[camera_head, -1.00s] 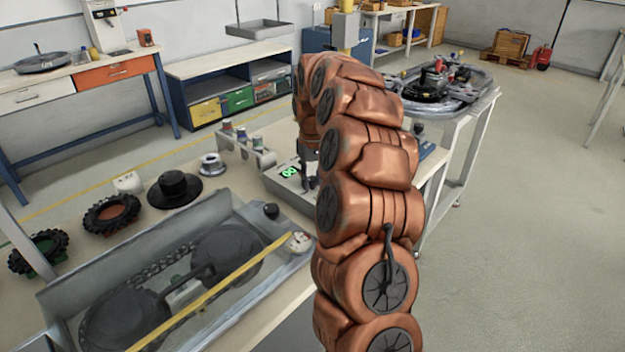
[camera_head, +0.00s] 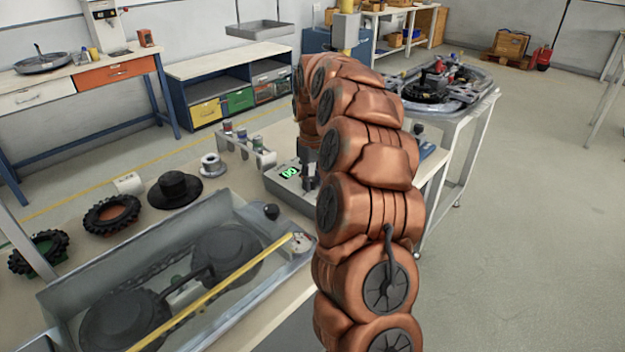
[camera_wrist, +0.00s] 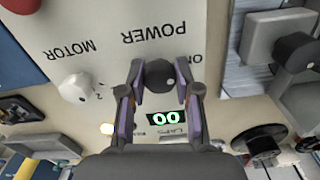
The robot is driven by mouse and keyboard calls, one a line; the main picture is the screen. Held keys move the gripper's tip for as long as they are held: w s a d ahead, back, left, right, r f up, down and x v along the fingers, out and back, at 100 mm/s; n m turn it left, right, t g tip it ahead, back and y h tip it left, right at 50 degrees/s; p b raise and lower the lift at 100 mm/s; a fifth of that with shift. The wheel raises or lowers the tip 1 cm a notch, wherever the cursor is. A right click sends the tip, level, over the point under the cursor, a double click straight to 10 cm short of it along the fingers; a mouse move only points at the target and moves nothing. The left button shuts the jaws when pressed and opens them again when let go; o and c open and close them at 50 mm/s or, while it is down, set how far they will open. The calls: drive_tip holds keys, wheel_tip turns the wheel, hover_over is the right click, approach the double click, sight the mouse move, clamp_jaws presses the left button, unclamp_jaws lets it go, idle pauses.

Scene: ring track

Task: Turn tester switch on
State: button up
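The tester is a light grey box on the bench. Its face (camera_wrist: 110,20) shows upside-down POWER and MOTOR lettering in the wrist view, with part of an ON label at the right. A round black switch knob (camera_wrist: 159,75) sits under POWER, between the two fingertips of my gripper (camera_wrist: 160,82). The fingertips are close on both sides of it; I cannot tell whether they touch it. A lit green display (camera_wrist: 165,117) reads 00. In the head view the tester (camera_head: 284,180) is partly hidden by my arm and the dark gripper (camera_head: 308,178).
A white motor knob (camera_wrist: 75,89) lies left of the switch. On the bench stand an open grey case (camera_head: 100,262), black tyres (camera_head: 112,213), a black hat-shaped part (camera_head: 174,190) and a small rack (camera_head: 245,146). A ring-track table (camera_head: 460,110) stands behind at right.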

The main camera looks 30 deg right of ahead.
sight(312, 179)
drive_tip(key=o, duration=0.5)
drive_tip(key=shift+r, duration=0.1)
wheel_tip(312, 179, up, 12)
drive_tip(key=shift+f, duration=0.1)
idle(0.5)
idle(0.4)
drive_tip(key=shift+a, duration=0.1)
